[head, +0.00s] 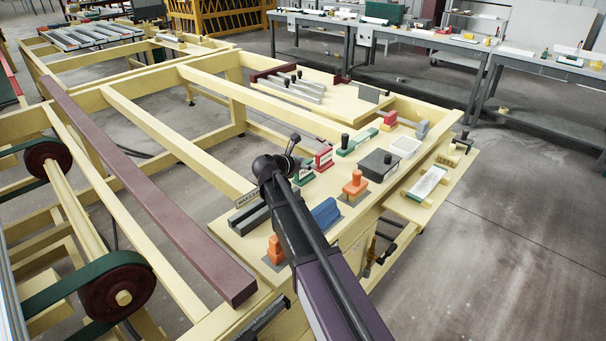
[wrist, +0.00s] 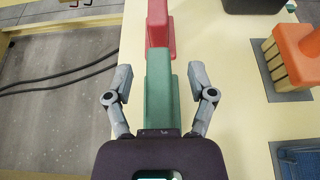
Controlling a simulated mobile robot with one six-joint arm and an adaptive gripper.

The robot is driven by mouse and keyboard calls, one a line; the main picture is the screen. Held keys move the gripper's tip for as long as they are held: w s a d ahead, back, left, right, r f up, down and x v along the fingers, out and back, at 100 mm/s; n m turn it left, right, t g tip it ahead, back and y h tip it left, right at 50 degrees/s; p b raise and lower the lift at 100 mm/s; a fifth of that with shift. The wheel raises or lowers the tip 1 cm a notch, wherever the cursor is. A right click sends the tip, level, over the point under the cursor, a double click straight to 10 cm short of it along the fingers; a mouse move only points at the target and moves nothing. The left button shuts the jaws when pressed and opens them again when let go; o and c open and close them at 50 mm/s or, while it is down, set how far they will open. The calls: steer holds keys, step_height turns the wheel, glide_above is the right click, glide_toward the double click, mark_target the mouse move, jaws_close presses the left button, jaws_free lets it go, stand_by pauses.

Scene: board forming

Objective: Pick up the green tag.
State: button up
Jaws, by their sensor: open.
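A green tag (wrist: 160,95), a tall narrow block with a sloped top, stands upright on the cream table top in the wrist view. My gripper (wrist: 160,80) is open, with one finger on each side of the green tag and a visible gap at both sides. The lower part of the tag is hidden behind the gripper's palm. In the head view the green tag (head: 304,177) shows partly behind my arm, near the table's left edge.
A red tag (wrist: 158,24) stands directly beyond the green one. An orange-handled stamp (wrist: 295,55) and a blue block (wrist: 300,160) lie to the right. Another green piece with a black knob (head: 357,143) is farther back. Left of the table edge is open floor (wrist: 55,95).

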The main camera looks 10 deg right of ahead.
mark_target(305, 162)
jaws_close()
steer(key=shift+r, duration=0.15)
step_height(305, 162, up, 10)
steer(key=p, duration=1)
stand_by(0.8)
steer(key=c, duration=0.7)
jaws_free()
jaws_close()
